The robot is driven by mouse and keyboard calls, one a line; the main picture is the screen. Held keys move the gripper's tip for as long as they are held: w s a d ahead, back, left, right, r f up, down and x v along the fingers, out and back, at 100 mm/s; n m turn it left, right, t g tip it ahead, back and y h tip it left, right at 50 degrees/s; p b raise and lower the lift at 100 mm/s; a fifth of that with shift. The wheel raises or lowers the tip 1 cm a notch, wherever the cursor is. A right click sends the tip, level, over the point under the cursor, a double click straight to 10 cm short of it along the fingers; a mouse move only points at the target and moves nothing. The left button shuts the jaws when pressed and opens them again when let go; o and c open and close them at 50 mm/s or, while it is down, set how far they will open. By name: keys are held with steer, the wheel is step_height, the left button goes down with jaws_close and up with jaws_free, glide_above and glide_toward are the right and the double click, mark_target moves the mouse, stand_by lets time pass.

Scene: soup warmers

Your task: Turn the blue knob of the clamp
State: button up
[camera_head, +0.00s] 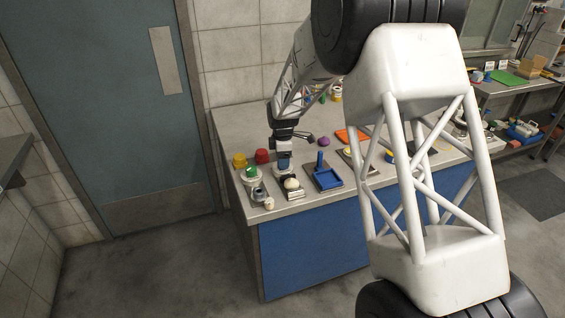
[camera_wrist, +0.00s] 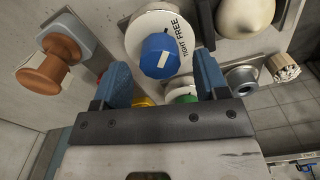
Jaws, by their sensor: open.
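The clamp's blue knob (camera_wrist: 160,56) shows in the wrist view. It is round with a white mark on its face, and it sits on a white dial (camera_wrist: 148,22) lettered TIGHT and FREE. My gripper (camera_wrist: 162,66) is open, with one blue finger to the left of the knob and one to the right. Visible gaps separate the knob from both fingers in this view, and nothing is held. In the head view my gripper (camera_head: 285,163) is over the left part of the counter. I cannot make out the blue knob there.
A copper-coloured knob (camera_wrist: 48,65) stands left in the wrist view; a cream dome (camera_wrist: 245,14) and grey cylinder (camera_wrist: 241,77) are at right. In the head view, a yellow piece (camera_head: 240,160), red piece (camera_head: 262,156) and blue-handled plate (camera_head: 325,176) crowd around my gripper on the counter (camera_head: 238,122).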

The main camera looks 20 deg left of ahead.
steer(key=shift+f, duration=1.05)
steer(key=c, duration=0.9)
